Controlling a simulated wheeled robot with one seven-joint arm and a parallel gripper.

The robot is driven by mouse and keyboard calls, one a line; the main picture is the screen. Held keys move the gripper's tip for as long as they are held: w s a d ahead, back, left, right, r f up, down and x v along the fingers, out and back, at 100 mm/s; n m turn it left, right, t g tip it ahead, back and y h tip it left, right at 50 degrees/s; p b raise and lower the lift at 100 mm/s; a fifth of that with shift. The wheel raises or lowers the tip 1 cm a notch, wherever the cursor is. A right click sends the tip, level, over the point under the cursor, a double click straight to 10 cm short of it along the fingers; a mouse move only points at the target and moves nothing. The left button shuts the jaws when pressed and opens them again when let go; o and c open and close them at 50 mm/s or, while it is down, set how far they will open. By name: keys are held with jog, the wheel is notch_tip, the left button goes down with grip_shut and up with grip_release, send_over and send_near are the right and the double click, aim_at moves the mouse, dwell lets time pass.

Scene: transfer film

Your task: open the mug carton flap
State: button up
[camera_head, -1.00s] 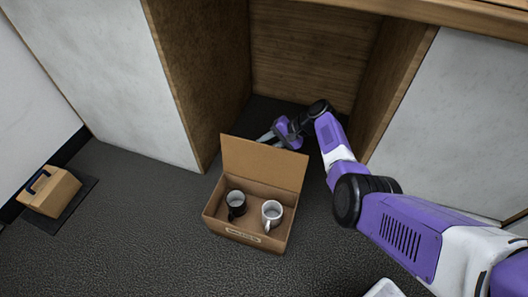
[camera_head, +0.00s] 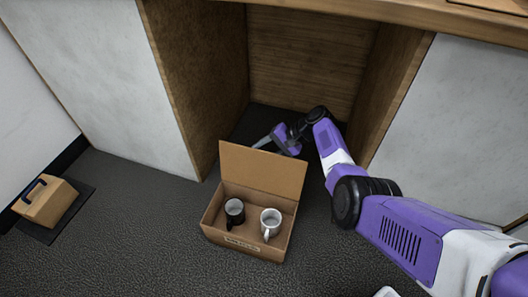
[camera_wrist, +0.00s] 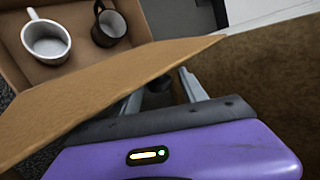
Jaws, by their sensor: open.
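The mug carton (camera_head: 246,238) stands on the dark floor, with its flap (camera_head: 262,171) raised upright along the back edge. A black mug (camera_head: 234,211) and a white mug (camera_head: 270,223) stand inside; the wrist view shows the white mug (camera_wrist: 46,42) and the black mug (camera_wrist: 109,24) too. My gripper (camera_head: 264,142) is behind the flap, its fingertips near the flap's top edge. In the wrist view, the flap (camera_wrist: 95,88) crosses in front of my gripper (camera_wrist: 160,88) and hides part of its fingers. The fingers are apart and hold nothing. I cannot tell whether they touch the flap.
A wooden alcove (camera_head: 310,62) surrounds my gripper from behind, with its side panel (camera_head: 196,75) on the left. A small tan box with a dark handle (camera_head: 45,201) sits on a dark mat at far left. Floor left of the carton is clear.

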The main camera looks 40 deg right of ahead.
jog(key=p+v, duration=0.4)
jog(key=v, duration=0.3)
jog(key=shift+s+d+r, duration=0.2)
jog(key=shift+r, duration=0.05)
dwell(0.3)
